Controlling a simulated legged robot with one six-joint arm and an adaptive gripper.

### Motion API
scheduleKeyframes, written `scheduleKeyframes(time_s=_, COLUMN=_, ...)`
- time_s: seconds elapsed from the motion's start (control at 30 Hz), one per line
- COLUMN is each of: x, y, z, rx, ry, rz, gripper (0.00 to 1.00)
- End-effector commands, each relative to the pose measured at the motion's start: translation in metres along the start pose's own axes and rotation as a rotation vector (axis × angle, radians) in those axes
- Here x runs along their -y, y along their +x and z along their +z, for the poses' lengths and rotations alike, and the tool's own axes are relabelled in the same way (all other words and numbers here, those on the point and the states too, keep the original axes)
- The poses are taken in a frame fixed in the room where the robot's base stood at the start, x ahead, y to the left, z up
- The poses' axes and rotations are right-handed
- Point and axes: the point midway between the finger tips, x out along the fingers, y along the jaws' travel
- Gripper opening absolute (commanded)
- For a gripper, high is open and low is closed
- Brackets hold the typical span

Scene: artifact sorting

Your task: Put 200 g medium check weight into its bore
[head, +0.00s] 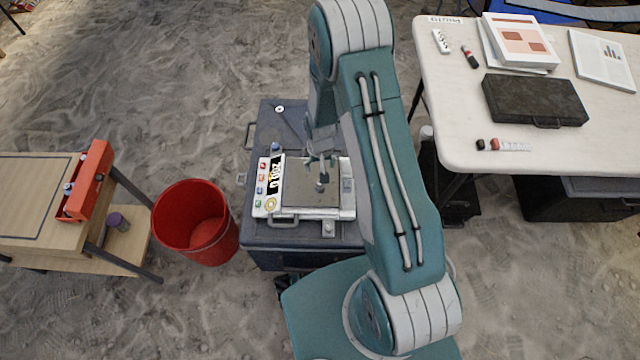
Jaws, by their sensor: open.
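A small grey metal weight (321,186) stands on the pan of a white bench scale (300,212), near the middle. Its marking is too small to read, so I cannot tell if it is the 200 g one. My gripper (321,170) is open and points down over the pan, right at the top of this weight; I cannot tell if the fingers touch it. A red block (92,178) stands on the wooden table at left, with small weights at its front and back ends. Its bores are too small to make out clearly.
The scale sits on a dark blue case (285,258). A red bucket (195,222) stands between the case and the wooden table (35,190). A purple-grey object (118,222) lies on the lower shelf. A white table (455,100) with a black case (534,100) is at right.

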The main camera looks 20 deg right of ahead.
Motion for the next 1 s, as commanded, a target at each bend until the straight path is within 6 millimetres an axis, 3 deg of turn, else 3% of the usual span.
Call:
scheduleKeyframes(time_s=0.5, x=-0.001, y=0.064, z=0.005, rx=0.013, ry=0.004, rz=0.002, gripper=0.85)
scheduleKeyframes(time_s=0.77, x=0.0, y=0.084, z=0.004, rx=0.014, ry=0.003, rz=0.002, gripper=0.85)
scheduleKeyframes(time_s=1.0, x=0.0, y=0.118, z=0.003, rx=0.014, ry=0.003, rz=0.002, gripper=0.85)
